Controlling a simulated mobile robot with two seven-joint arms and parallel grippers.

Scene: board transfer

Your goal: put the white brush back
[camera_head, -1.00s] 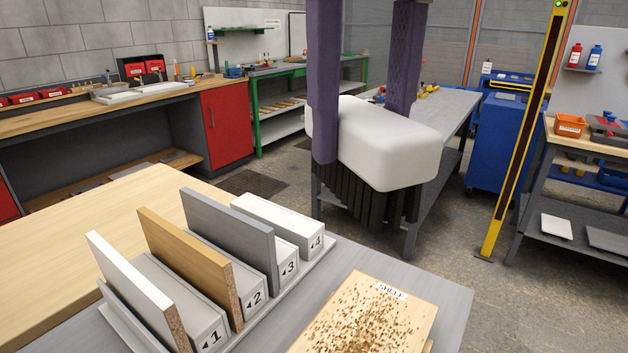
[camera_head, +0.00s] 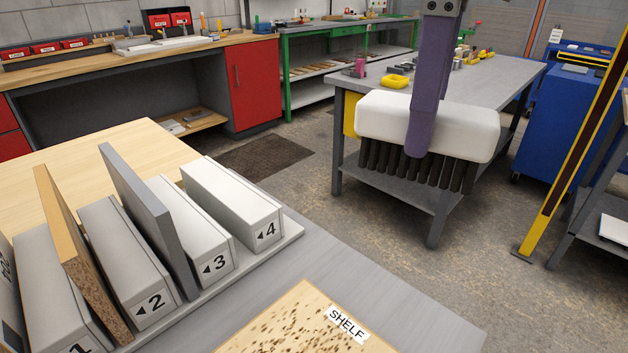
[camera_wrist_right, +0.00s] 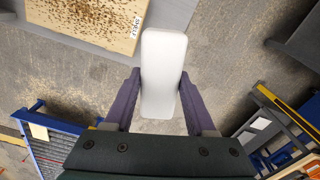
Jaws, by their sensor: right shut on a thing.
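The white brush (camera_head: 376,116) has a white block body and dark bristles that hang downward. My right gripper (camera_head: 421,146) is shut on the brush body, with one purple finger showing in front in the head view. The brush is in the air, to the right of the near table. In the right wrist view the white brush (camera_wrist_right: 163,75) sits between the two purple fingers of my right gripper (camera_wrist_right: 160,95). My left gripper is in neither view.
A rack with numbered slots (camera_head: 290,232) stands on the near table and holds upright boards, orange-brown and grey among them. A speckled board labelled SHELF (camera_head: 290,325) lies in front. A grey workbench (camera_head: 460,75) stands behind the brush. A yellow post (camera_head: 575,170) stands at right.

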